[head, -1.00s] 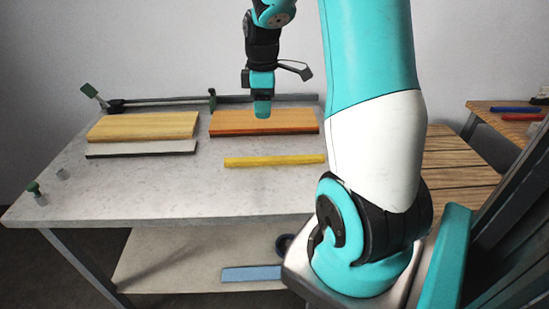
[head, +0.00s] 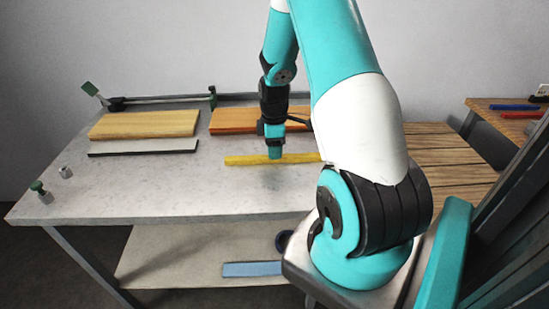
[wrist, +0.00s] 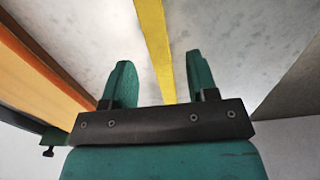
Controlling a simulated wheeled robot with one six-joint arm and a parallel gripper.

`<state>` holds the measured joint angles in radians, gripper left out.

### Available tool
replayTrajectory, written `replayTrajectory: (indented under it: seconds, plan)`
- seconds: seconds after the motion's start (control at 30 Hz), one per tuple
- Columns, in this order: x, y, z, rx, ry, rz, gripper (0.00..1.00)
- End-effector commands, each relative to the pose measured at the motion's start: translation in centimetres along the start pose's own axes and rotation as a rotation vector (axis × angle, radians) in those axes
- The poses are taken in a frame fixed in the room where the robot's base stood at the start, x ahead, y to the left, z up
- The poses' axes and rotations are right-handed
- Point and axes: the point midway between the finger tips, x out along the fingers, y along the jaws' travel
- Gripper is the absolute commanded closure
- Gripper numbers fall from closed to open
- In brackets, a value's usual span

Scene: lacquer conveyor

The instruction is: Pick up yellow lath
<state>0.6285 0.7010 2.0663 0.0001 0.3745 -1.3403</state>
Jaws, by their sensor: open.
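The yellow lath (head: 243,160) is a long thin bar lying flat on the grey table, right of its middle. In the wrist view the lath (wrist: 153,42) runs from the top edge down between my two green fingers. My gripper (head: 275,157) is over the lath near its middle in the head view, pointing down. In the wrist view my gripper (wrist: 158,82) is open, with one finger on each side of the lath and a gap on both sides. The stretch of lath behind my gripper is hidden, and I cannot tell the exact height above it.
An orange-edged board (head: 232,121) lies just behind the lath. A yellow board (head: 143,124) and a pale dark-edged board (head: 143,147) lie to the left. A rail (head: 160,100) runs along the back. The grey table's (head: 190,190) front is clear.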

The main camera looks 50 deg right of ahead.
Motion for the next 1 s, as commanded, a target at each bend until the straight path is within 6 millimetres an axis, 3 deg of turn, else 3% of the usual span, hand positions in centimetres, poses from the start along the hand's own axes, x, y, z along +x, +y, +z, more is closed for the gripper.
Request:
replayTrajectory:
  seconds: [0.2, 0.47, 0.5, 0.73, 1.0]
  plan:
    - [2.9, 0.1, 0.2, 0.0, 0.0, -0.002, 0.47]
    - [3.4, 0.1, 0.2, 0.0, 0.0, 0.001, 0.47]
    - [3.4, 0.1, 0.2, 0.0, 0.0, 0.001, 0.49]
    - [3.4, 0.1, 0.2, 0.0, 0.0, 0.0, 1.0]
    - [3.3, 0.1, 0.2, 0.0, 0.0, 0.001, 1.0]
